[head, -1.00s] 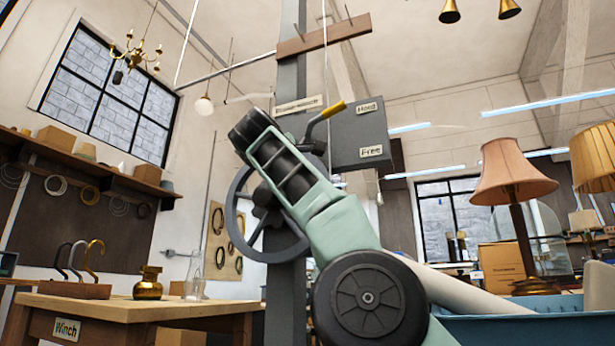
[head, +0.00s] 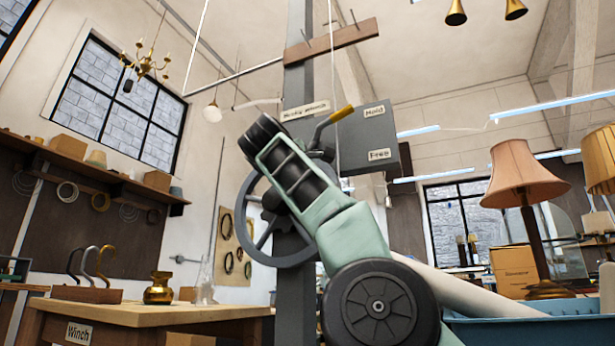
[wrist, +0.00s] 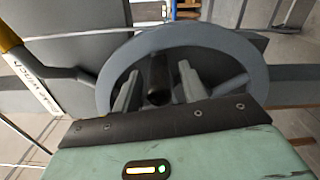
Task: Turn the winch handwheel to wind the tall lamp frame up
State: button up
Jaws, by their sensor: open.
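The winch handwheel (head: 247,238) is a grey spoked ring on the grey column, partly hidden behind my arm in the head view. In the wrist view the wheel rim (wrist: 185,36) arches just beyond my gripper (wrist: 158,88). Its two fingers are open, one on each side of a dark round knob (wrist: 157,80) at the wheel; I cannot tell if they touch it. A lever with a yellow handle (head: 341,115) is raised towards the "Hold" label (head: 375,111), above the "Free" label (head: 380,155). I cannot make out the tall lamp frame.
The grey column (head: 298,75) carries a wooden crossbar (head: 331,41). A bench marked "Winch" (head: 78,333) with hooks and a brass pot (head: 158,288) stands at left. A blue tray (head: 520,331) and pink-shaded lamp (head: 523,175) are at right. The lever (wrist: 60,72) is close left of my gripper.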

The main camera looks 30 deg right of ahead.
jog(key=b+v, duration=0.1)
jog(key=v, duration=1.6)
jog(key=shift+s+a, duration=0.1)
jog(key=shift+s, duration=0.05)
